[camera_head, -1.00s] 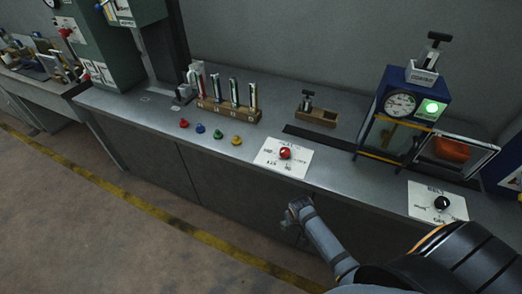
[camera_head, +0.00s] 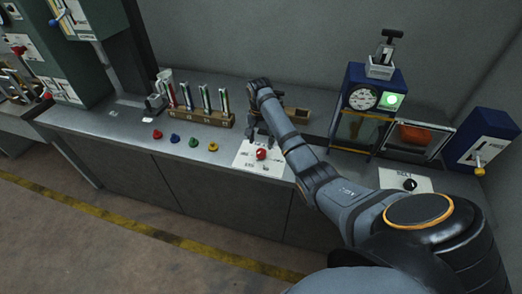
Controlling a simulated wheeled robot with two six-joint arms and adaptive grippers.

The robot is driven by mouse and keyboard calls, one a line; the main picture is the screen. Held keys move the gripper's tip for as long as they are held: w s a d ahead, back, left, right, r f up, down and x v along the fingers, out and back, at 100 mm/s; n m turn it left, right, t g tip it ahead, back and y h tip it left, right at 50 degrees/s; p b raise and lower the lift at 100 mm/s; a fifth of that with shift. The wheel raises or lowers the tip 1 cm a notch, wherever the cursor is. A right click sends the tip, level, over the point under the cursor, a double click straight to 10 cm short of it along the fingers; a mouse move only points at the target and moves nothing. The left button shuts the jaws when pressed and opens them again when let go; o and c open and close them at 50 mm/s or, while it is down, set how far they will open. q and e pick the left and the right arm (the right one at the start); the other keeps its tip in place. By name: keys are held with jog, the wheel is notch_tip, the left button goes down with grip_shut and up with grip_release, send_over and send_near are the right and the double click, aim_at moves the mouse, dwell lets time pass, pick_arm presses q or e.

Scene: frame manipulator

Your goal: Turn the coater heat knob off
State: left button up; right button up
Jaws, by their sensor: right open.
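A red knob (camera_head: 262,154) sits on a white plate (camera_head: 243,160) at the front edge of the bench. A black knob (camera_head: 409,184) sits on another white plate to the right, partly hidden by my arm. The lettering on both plates is too small to read surely. My right gripper (camera_head: 260,137) is open and points down just behind and above the red knob. I cannot tell whether it touches the knob. The blue coater (camera_head: 373,78), with a dial and a lit green lamp (camera_head: 392,101), stands behind my arm. My left gripper is out of view.
A wooden rack (camera_head: 202,117) of several tubes stands left of the gripper, with several coloured knobs in front. A small wooden holder (camera_head: 296,115) is behind the arm. A blue box with a yellow lever (camera_head: 480,160) stands at the far right. Green machines fill the left.

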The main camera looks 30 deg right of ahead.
aim_at(261, 151)
jog(key=shift+m, duration=0.7)
jog(key=f, duration=0.2)
jog(key=w+f, duration=0.1)
jog(key=f, duration=0.2)
jog(key=d+f+p, duration=0.1)
jog(key=f, duration=0.1)
jog(key=shift+w+f, duration=0.2)
jog(key=shift+f, duration=0.05)
jog(key=c, duration=1.2)
